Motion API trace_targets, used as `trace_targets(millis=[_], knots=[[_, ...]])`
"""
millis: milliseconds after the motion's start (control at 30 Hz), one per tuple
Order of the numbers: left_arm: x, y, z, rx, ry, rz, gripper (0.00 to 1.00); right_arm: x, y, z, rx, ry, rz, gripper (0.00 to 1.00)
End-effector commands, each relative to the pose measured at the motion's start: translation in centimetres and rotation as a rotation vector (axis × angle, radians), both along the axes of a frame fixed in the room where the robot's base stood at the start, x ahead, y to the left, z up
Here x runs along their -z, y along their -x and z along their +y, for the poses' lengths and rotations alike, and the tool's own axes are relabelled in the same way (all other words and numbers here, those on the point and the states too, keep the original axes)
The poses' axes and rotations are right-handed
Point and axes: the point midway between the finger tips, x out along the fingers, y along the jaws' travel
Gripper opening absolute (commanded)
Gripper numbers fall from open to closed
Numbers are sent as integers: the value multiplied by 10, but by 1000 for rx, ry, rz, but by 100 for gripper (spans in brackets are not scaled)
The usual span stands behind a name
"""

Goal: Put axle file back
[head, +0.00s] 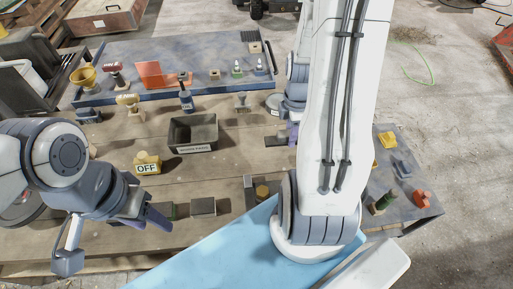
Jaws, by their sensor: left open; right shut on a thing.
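My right gripper (290,131) is over the right part of the timber bench, partly hidden behind my own white arm. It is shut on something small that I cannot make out. I cannot pick out the axle file for certain. A dark flat piece (275,141) lies beside the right gripper's fingers. My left gripper (148,212) is open and empty, low over the front left of the bench, near a dark block (203,207).
A dark open bin (194,133) with a label stands mid-bench. A yellow OFF block (147,163) is to its left. A blue-grey board (200,55) with several tools lies behind. A side table (407,187) with small items stands right. A light-blue surface (215,258) is in front.

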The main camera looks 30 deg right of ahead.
Motion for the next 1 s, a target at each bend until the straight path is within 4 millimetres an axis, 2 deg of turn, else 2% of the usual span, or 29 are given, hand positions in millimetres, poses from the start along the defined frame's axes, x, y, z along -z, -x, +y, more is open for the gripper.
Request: trace_targets(millis=[67, 167, 400, 600, 767, 1000], knots=[[0, 0, 0, 0, 0, 0, 50, 3, -3, 0, -17, -1, 2, 0], [-3, 0, 0, 0, 0, 0, 50, 12, -17, 8, -28, -1, 3, 0], [-13, 0, 0, 0, 0, 0, 50, 45, -68, 31, -28, -1, 3, 0], [-18, 0, 0, 0, 0, 0, 50, 64, -97, 44, -22, 0, 1, 0], [-20, 0, 0, 0, 0, 0, 50, 72, -103, 47, -20, -1, 2, 0], [-27, 0, 0, 0, 0, 0, 50, 103, -103, 47, -19, -1, 2, 0]])
